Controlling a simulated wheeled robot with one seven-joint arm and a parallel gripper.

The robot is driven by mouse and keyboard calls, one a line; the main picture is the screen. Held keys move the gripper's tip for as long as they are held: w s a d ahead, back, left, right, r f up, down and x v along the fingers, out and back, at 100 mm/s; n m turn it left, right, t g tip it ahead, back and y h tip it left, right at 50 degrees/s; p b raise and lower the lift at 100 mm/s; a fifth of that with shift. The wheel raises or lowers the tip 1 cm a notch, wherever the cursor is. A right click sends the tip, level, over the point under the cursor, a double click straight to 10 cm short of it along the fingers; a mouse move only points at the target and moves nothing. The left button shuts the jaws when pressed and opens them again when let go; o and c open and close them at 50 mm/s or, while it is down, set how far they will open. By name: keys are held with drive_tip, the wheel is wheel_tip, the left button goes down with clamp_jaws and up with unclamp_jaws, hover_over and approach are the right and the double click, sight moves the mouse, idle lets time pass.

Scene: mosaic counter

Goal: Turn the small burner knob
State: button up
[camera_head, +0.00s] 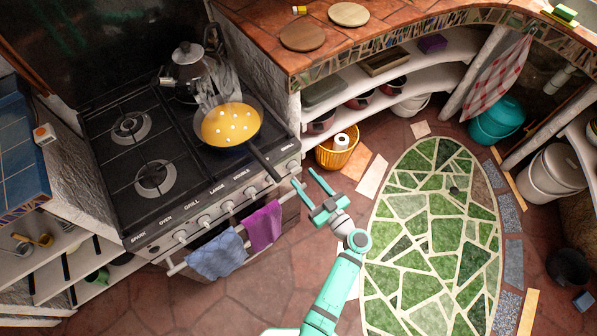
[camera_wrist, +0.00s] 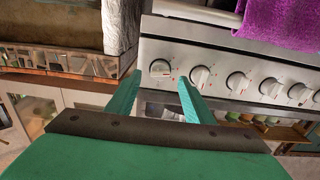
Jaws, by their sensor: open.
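The stove's front panel (camera_head: 215,207) carries a row of pale round knobs under printed labels. The small burner knob (camera_head: 292,165) is the one at the right end of the row. In the wrist view, where the panel appears turned round, this knob (camera_wrist: 160,68) is at the left end, with red marks beside it. My gripper (camera_head: 305,177) is green, open and empty, just in front of the panel's right end. In the wrist view its two fingertips (camera_wrist: 160,79) lie to either side of the knob in the picture. I cannot tell whether they touch it.
A frying pan (camera_head: 230,124) with yellow food sits on the stove, its handle (camera_head: 264,165) reaching past the front edge. A purple towel (camera_head: 263,226) and a blue towel (camera_head: 216,256) hang below the knobs. A yellow basket (camera_head: 335,157) stands right of the stove.

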sight(294, 167)
drive_tip(key=shift+x, duration=2.25)
drive_tip(key=c, duration=1)
